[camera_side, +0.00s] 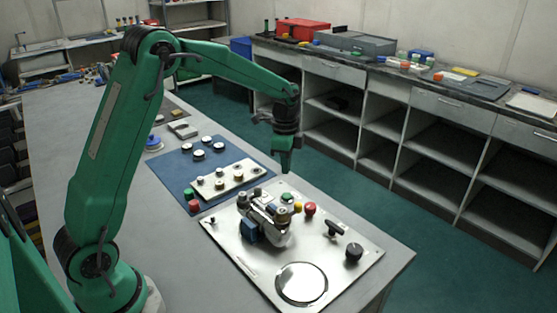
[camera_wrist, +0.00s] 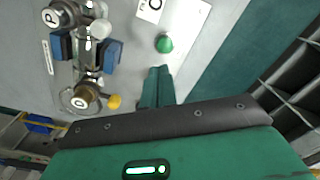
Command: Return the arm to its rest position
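In the side view my green arm reaches out from the left over the bench, and my gripper (camera_side: 286,168) points down in the air above the far edge of the silver panel (camera_side: 240,250). In the wrist view the two green fingertips (camera_wrist: 158,72) lie together with nothing between them. A green button (camera_wrist: 164,43) shows just beyond the tips, and I see no contact with it. The metal valve assembly (camera_side: 265,218) with blue parts stands on the panel; in the wrist view it is at upper left (camera_wrist: 88,60).
A red knob (camera_side: 309,208), a black knob (camera_side: 354,252), a T-handle (camera_side: 336,229) and a round disc (camera_side: 302,283) are on the panel. A blue mat (camera_side: 172,166) carries a white strip (camera_side: 228,180) of fittings. A shelf counter (camera_side: 400,85) stands across the green floor.

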